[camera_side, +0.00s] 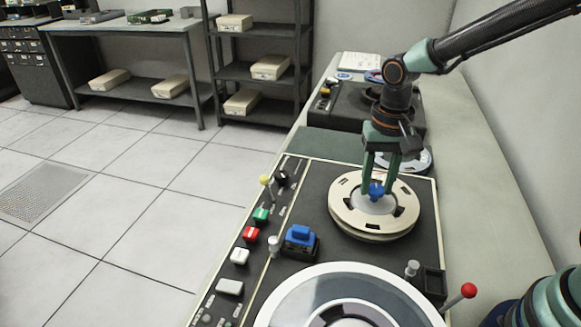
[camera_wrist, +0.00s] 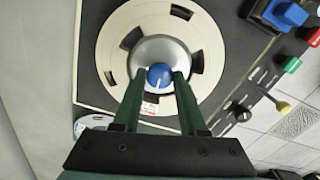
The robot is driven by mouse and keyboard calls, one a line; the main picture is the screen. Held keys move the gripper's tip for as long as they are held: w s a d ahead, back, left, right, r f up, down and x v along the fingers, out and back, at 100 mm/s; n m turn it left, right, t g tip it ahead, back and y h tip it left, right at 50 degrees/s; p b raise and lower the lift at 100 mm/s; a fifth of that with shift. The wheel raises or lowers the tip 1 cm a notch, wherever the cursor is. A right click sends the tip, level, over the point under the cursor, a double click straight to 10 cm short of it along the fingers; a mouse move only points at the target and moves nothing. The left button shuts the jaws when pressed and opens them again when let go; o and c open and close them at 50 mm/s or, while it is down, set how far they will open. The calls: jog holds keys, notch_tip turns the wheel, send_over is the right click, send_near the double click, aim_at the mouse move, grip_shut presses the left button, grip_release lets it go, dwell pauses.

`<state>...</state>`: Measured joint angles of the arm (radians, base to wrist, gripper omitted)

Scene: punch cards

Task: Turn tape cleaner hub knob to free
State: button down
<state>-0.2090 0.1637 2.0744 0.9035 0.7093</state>
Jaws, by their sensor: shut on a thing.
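The tape cleaner's cream reel (camera_side: 345,205) lies flat on the dark machine deck, with a silver hub (camera_wrist: 150,50) at its middle. The blue hub knob (camera_side: 376,190) stands on the hub. In the wrist view the blue knob (camera_wrist: 159,76) carries a white pointer line that runs toward my gripper. My gripper (camera_side: 376,186) comes down from above, its two green fingers on either side of the knob. It is shut on the knob, and the fingertips (camera_wrist: 159,78) touch its sides. A small white and red label, partly hidden by a finger, shows on the reel near the hub.
A second, larger reel (camera_side: 290,303) lies at the front. A blue block-like part (camera_side: 300,236), coloured buttons (camera_side: 250,235), a yellow-tipped lever (camera_side: 265,181) and a red-tipped lever (camera_side: 467,291) stand on the deck. Another dark machine (camera_side: 349,110) sits behind.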

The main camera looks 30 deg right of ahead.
aim_at(376, 188)
jog(key=shift+n, duration=0.7)
jog(key=shift+c, duration=2.2)
grip_release()
jog(key=shift+r, duration=0.15)
notch_tip(376, 188, up, 12)
